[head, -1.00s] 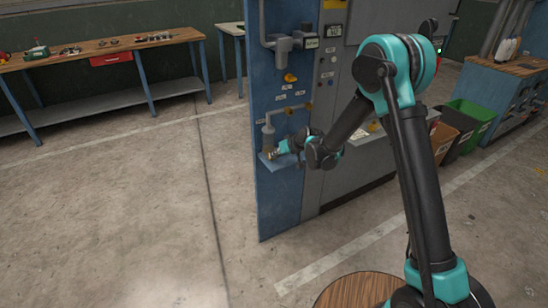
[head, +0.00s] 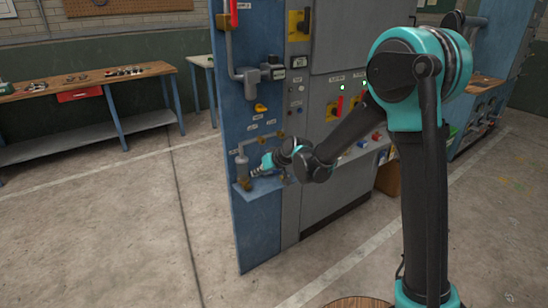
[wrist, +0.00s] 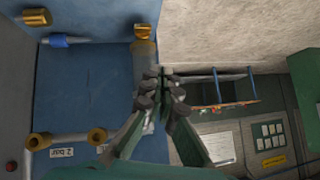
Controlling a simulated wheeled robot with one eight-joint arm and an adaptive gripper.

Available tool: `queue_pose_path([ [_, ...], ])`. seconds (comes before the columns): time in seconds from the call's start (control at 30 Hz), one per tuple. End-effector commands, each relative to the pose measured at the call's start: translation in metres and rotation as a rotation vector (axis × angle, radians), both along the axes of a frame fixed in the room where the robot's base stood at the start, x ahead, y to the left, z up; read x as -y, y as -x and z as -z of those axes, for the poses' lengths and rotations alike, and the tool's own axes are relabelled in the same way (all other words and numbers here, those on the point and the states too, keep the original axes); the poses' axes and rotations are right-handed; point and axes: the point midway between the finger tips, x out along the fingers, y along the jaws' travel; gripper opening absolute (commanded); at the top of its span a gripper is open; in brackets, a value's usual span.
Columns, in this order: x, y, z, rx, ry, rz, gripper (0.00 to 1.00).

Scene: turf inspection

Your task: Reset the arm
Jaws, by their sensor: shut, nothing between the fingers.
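My arm (head: 422,170) is black and teal. It rises at the right of the head view, bends at a large teal elbow and reaches down left to the blue panel (head: 238,120). My gripper (head: 257,171) is small there, close to a grey vertical pipe fitting and above a small blue ledge (head: 262,187). In the wrist view my gripper (wrist: 161,88) has its dark fingertips together with nothing held. The grey pipe lies behind the fingers there and is partly hidden. I cannot tell whether the fingers touch it.
The blue panel carries pipes, a yellow valve handle (head: 261,108) and labels; a "2 bar" label (wrist: 62,152) shows in the wrist view. A grey cabinet (head: 340,190) with switches adjoins it. A workbench (head: 90,82) stands at the left. The floor (head: 110,230) between is clear.

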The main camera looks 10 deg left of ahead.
Motion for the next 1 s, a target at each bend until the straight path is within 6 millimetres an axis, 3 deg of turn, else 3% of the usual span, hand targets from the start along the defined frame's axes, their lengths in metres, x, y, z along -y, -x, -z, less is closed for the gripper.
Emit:
queue_pose_path([
  [0.07, 0.003, 0.000, -0.001, -0.001, 0.002, 0.003, 0.00],
  [0.17, 0.023, 0.000, -0.004, -0.006, 0.015, 0.027, 0.00],
  [0.27, 0.067, 0.002, -0.008, -0.020, 0.048, 0.080, 0.00],
  [0.47, 0.184, 0.025, -0.013, -0.068, 0.139, 0.237, 0.00],
  [0.67, 0.292, 0.072, -0.006, -0.127, 0.230, 0.405, 0.00],
  [0.8, 0.359, 0.116, 0.005, -0.173, 0.292, 0.528, 0.00],
  [1.0, 0.430, 0.183, 0.026, -0.239, 0.366, 0.690, 0.00],
])
